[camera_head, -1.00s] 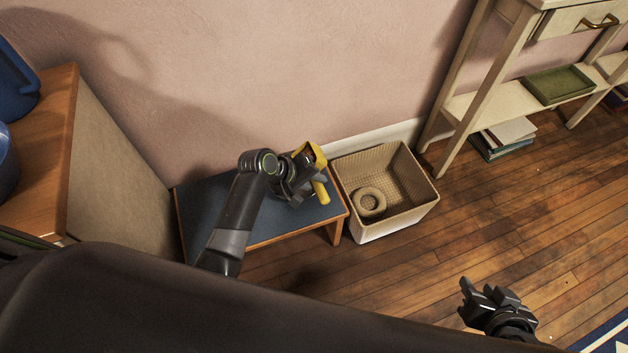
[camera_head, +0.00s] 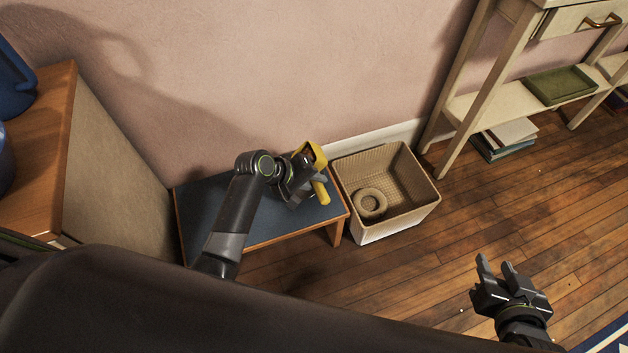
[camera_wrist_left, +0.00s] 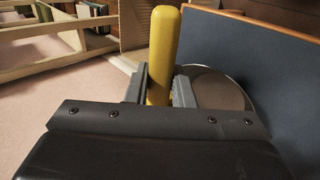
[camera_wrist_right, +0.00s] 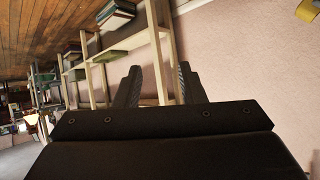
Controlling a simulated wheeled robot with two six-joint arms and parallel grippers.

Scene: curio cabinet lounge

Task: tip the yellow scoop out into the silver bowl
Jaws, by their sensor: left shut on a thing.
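My left gripper (camera_head: 306,186) is shut on the handle of the yellow scoop (camera_head: 319,158) above the blue-topped low table. In the left wrist view the yellow handle (camera_wrist_left: 164,50) stands upright between the two fingers. The silver bowl (camera_wrist_left: 222,88) shows in that view behind the handle and right finger, by the blue tabletop; only part of its round rim and inside is visible. In the head view the bowl is hidden by my gripper and the scoop. What the scoop holds is too small to tell. My right gripper (camera_head: 497,267) is open and empty above the wooden floor.
The low table (camera_head: 215,208) stands against the pink wall. A woven bin (camera_head: 412,180) with a beige ring (camera_head: 370,203) inside stands just right of it. A wooden cabinet (camera_head: 110,165) is at left. A pale shelf unit (camera_head: 470,105) stands at right. The floor in front is clear.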

